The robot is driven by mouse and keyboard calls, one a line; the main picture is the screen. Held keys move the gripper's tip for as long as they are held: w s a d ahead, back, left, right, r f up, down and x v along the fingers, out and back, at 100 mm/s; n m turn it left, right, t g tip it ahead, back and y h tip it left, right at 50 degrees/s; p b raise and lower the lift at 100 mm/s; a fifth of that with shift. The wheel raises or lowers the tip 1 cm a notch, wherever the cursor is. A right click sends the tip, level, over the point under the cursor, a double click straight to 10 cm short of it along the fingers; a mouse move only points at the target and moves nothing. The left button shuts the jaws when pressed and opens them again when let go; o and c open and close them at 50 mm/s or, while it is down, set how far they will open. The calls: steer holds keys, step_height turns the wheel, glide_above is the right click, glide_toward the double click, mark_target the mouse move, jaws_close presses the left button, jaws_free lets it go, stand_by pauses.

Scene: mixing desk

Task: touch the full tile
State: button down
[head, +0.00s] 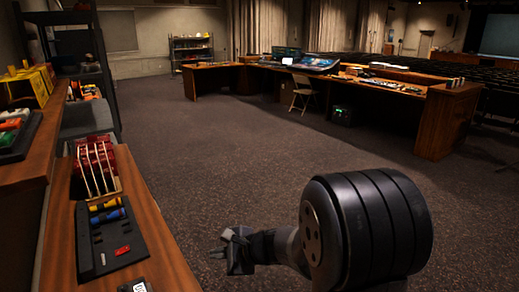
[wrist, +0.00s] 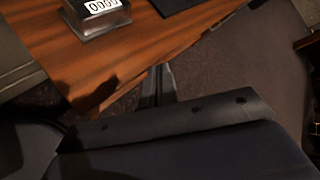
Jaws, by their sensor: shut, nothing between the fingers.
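A black panel (head: 112,240) lies on the wooden desk at the left in the head view. A small red tile (head: 122,250) lies on it, with blue and yellow cylinders (head: 107,212) behind. I cannot tell which tile is the full one; no such marking is readable. My gripper (head: 224,243) is right of the desk edge in the head view, over the floor, apart from the desk. In the wrist view its closed fingers (wrist: 160,73) show beside the desk edge, holding nothing. A dark panel corner (wrist: 183,4) shows at the top there.
A counter box reading 0000 (wrist: 102,5) stands on the desk (wrist: 130,45); part of it shows at the bottom of the head view (head: 137,286). A red rack with pale dividers (head: 97,166) stands behind the panel. Carpet right of the desk is open.

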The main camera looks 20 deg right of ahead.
steer(key=w+d+f+m+t+h, duration=0.2)
steer(key=w+d+m, duration=0.4)
steer(key=w, duration=0.3)
steer(key=shift+w+d+f+m+t, duration=0.15)
steer(key=shift+w+d+m+t, duration=0.2)
steer(key=shift+m+t, duration=0.45)
steer(key=shift+s+d, duration=0.1)
